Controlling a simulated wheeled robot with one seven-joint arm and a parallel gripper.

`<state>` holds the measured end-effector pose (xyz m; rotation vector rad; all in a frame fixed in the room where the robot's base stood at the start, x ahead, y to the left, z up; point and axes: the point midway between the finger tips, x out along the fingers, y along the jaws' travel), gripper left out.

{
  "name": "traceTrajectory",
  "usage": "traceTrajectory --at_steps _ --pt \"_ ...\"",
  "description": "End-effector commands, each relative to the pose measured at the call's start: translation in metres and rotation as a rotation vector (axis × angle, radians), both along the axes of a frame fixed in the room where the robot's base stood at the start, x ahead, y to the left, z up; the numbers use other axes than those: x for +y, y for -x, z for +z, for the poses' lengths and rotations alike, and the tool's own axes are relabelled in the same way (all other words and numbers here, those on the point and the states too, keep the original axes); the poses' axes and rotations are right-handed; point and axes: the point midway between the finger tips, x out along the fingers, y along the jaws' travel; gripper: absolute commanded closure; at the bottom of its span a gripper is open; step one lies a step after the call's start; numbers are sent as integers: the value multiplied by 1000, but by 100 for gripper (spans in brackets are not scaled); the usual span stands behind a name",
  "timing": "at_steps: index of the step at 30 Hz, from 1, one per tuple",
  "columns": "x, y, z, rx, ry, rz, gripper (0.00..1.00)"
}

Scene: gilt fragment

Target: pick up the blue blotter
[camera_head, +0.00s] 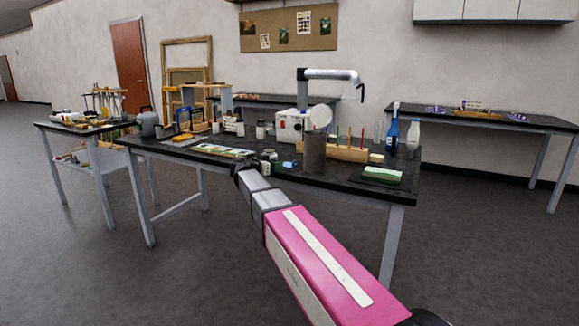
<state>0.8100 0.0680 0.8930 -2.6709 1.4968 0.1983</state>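A small light-blue item (289,164) lies near the front edge of the dark worktable (345,184), just right of the end of my arm. It may be the blue blotter, but it is too small here to be sure. Another blue item (184,116) stands farther back on the left part of the table. My gripper (250,165) is at the far end of my pink and grey arm, at the table's front edge, left of the light-blue item. Its fingers are too small and dark to tell whether they are open or shut.
A dark grey cylinder (313,152) stands right of the light-blue item. Behind are a wooden rack (346,153) and a blue bottle (392,130). A green pad (382,174) lies at the right end. A flat picture (223,150) lies left. The floor in front is clear.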

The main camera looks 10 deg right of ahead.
Motion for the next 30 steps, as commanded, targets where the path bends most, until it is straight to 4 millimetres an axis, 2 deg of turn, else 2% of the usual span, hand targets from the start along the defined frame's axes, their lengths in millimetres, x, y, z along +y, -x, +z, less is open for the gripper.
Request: traceTrajectory --at_steps 3,11,19,28,30 --pt "-16 -11 -3 1 0 -1 65" --pt "-31 -19 -4 1 0 0 65" --pt "-63 -37 -6 1 0 0 65" --pt "-68 -40 -7 1 0 1 65" --pt "-68 -40 -7 1 0 1 88"
